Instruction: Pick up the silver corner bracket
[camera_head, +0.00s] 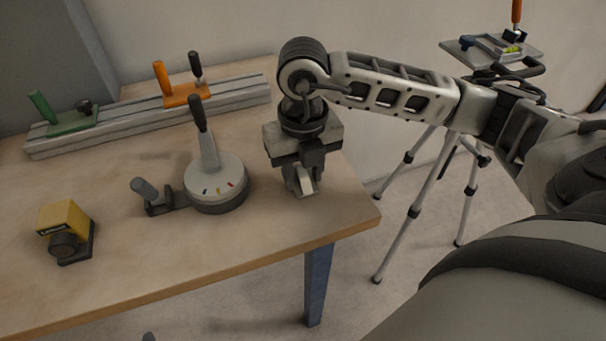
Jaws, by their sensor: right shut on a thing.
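My right gripper (302,188) points down over the right end of the wooden table. It is shut on a small pale silver piece, the silver corner bracket (307,183), which shows between and just below the fingers. The fingers hide part of the bracket. I cannot tell whether it touches the table top or hangs just above it. My left gripper is not in view.
A round grey dial base with a black-tipped lever (216,186) stands just left of my right gripper. A yellow block device (66,229) sits at the left. A metal rail (150,115) with green and orange clamps lies behind. A tripod (415,205) stands right of the table (200,260).

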